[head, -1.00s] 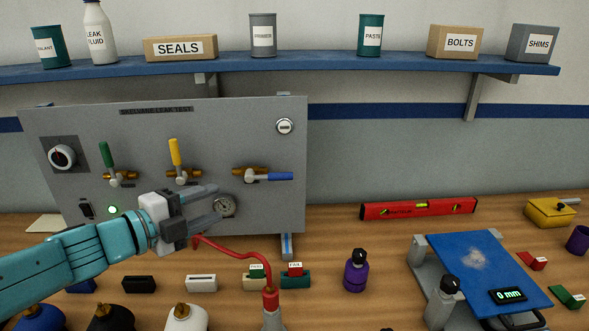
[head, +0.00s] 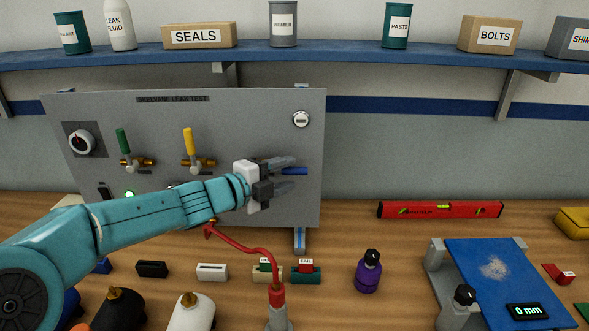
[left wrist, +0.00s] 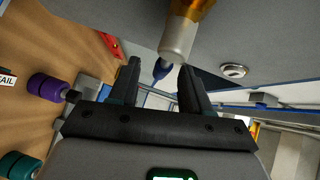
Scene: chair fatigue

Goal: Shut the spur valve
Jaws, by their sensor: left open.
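The grey leak test panel (head: 225,120) carries several fittings, including valves with a green handle (head: 123,141), a yellow handle (head: 189,142) and a blue handle (head: 297,171). Green and yellow point up; blue lies level, pointing right. I cannot read which one is labelled spur. My left gripper (head: 287,174) is open at the blue-handled valve, its fingers hiding most of that valve. In the left wrist view the blue handle (left wrist: 162,68) and its brass body (left wrist: 190,22) show just ahead of the open fingers (left wrist: 160,84); contact cannot be told. My right gripper is not in view.
The panel also has a dial (head: 81,142), a lit green lamp (head: 129,195) and a round fitting (head: 301,119). A red hose (head: 245,246) runs below. Bottles (head: 195,312) stand in front.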

